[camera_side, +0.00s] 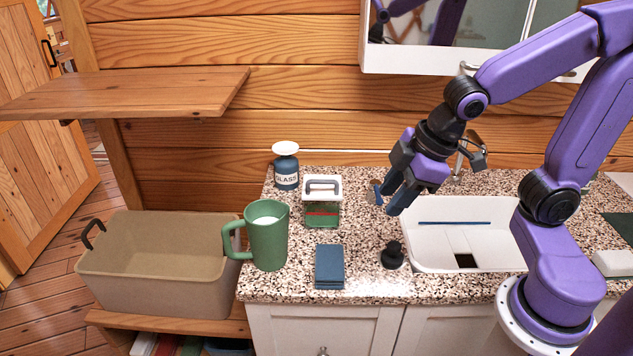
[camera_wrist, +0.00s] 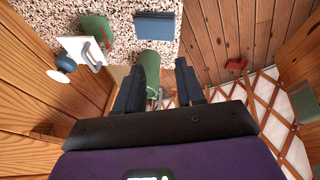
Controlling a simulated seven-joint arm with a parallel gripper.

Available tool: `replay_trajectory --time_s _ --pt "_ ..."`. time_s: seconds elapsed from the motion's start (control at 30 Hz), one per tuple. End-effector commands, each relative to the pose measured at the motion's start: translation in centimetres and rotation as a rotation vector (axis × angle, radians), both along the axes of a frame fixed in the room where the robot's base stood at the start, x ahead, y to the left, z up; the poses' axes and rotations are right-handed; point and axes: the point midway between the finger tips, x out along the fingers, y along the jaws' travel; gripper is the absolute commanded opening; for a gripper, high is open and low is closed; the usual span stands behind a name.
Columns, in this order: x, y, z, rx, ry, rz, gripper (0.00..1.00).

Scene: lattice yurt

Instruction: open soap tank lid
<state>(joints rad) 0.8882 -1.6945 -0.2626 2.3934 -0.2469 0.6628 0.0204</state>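The soap tank (camera_side: 323,213) is a clear box with green contents, standing on the speckled counter. Its white lid (camera_side: 309,185) with a grey handle lies flat on top, closed. In the wrist view, the lid (camera_wrist: 79,49) and the green tank body (camera_wrist: 94,27) appear at upper left. My gripper (camera_side: 384,200) is open and empty, in the air to the right of the tank, clear of it. In the wrist view, the two dark fingers of my gripper (camera_wrist: 158,76) stand wide apart, with the tank left of them.
A green mug (camera_side: 269,240) stands front left of the tank, and a dark jar (camera_side: 286,173) behind it. A blue block (camera_side: 329,266) and black knob (camera_side: 393,256) lie in front. A sink (camera_side: 480,210) is right; a beige bin (camera_side: 160,270) is left.

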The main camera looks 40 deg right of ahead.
Motion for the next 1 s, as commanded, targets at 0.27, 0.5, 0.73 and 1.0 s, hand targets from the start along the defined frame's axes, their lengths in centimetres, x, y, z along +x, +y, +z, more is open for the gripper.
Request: replay_trajectory --time_s 0.27,0.5,0.73,1.0 --pt "10.0 -2.9 -0.8 0.1 -0.274 -0.034 0.38" --pt "15.1 -6.3 -1.3 0.219 -0.453 0.015 0.38" --pt "16.6 -9.8 -1.6 0.393 -0.572 0.076 0.38" --pt "14.9 -13.4 -0.6 0.653 -0.681 0.12 0.38"
